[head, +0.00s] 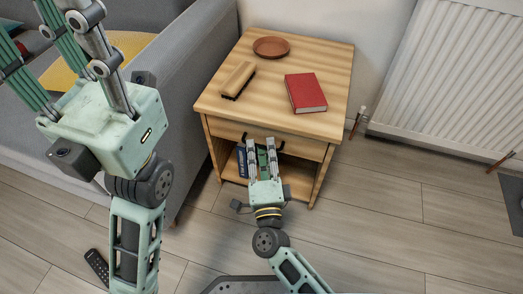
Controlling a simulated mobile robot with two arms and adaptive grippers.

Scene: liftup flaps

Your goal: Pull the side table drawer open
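The wooden side table (215,100) stands at the centre of the head view. Its drawer front (310,146) lies just under the tabletop and looks shut. A dark handle (281,148) shows on the drawer front, its middle hidden behind my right gripper. My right gripper (261,143) is in front of the handle, its two fingers apart and pointing at the drawer. I cannot tell whether they touch the handle. My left gripper (62,22) is raised at the upper left, away from the table, its fingers spread and the tips partly cut off by the frame.
On the tabletop are a brown bowl (271,47), a tan brush-like object (238,78) and a red book (306,93). Books (241,161) stand on the open shelf below. A grey sofa (185,75) is at left, a radiator (450,75) at right. A remote (96,264) lies on the floor.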

